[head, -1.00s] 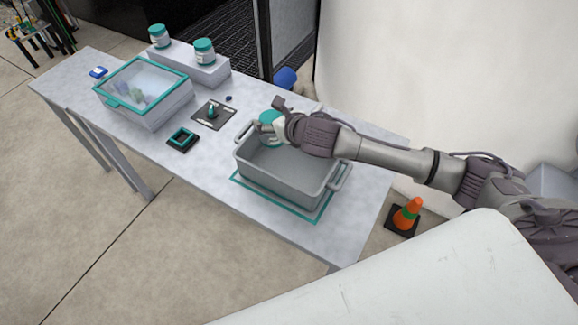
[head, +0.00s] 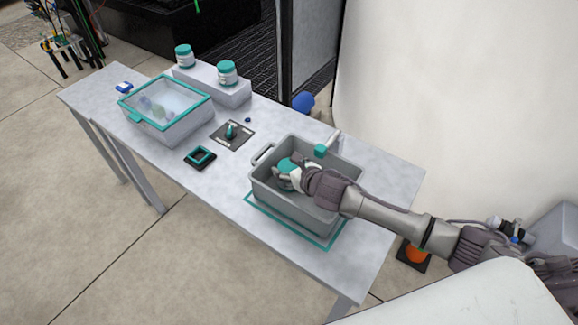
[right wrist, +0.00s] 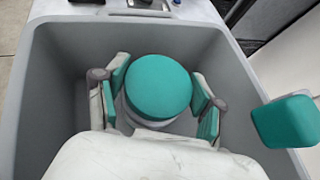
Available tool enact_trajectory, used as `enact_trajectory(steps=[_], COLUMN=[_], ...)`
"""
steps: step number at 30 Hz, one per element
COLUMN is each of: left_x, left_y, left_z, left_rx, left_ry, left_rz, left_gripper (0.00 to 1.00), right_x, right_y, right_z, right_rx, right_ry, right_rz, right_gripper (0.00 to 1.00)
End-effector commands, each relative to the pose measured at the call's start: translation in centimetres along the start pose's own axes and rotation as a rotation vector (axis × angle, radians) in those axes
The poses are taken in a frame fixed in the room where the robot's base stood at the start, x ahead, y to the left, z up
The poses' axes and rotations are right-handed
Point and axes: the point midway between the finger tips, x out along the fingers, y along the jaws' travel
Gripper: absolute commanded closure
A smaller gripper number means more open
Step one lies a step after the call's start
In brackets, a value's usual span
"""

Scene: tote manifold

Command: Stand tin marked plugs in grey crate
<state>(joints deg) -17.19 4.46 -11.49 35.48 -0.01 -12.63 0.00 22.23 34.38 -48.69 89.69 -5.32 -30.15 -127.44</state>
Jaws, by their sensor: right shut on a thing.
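The grey crate (head: 262,194) stands on the table over a teal outline. A tin with a teal lid (head: 287,166) is inside the crate, and its lid shows large in the right wrist view (right wrist: 158,88). My right gripper (head: 288,177) reaches down into the crate, its teal-padded fingers (right wrist: 158,100) shut on the tin from both sides. The tin looks upright. Its label and base are hidden, so I cannot tell whether it touches the crate floor. Two similar tins (head: 184,56) (head: 227,73) stand on a grey riser. My left gripper is out of view.
A clear-lidded bin with a teal rim (head: 165,104) stands on the left of the table. A dark plate with a teal knob (head: 232,134) and a small square teal frame (head: 200,157) lie between. A teal-ended bracket (head: 321,150) stands at the crate's far edge.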

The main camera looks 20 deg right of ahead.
Motion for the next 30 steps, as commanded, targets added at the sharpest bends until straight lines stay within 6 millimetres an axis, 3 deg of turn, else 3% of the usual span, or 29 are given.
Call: enact_trajectory(steps=[1,2,6,19,23,30], left_x=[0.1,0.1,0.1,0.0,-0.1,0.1], left_y=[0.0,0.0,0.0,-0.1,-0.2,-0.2], left_z=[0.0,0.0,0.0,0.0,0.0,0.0], left_rx=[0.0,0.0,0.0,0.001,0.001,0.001], left_ry=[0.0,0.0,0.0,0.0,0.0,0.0], left_rz=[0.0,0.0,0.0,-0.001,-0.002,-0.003], left_gripper=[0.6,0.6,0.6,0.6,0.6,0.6], right_x=[0.1,0.1,0.1,-0.5,-2.3,-7.4], right_y=[0.0,0.0,0.0,-0.1,-0.1,-0.1], right_z=[-0.1,-0.2,-0.1,0.0,-0.1,-0.1], right_rx=[-0.001,-0.001,0.0,-0.001,-0.002,-0.003], right_ry=[0.0,0.0,0.0,0.001,0.001,0.002], right_rz=[0.0,0.0,0.0,-0.001,0.0,0.0], right_gripper=[0.68,0.3,0.07,0.07,0.07,0.07])
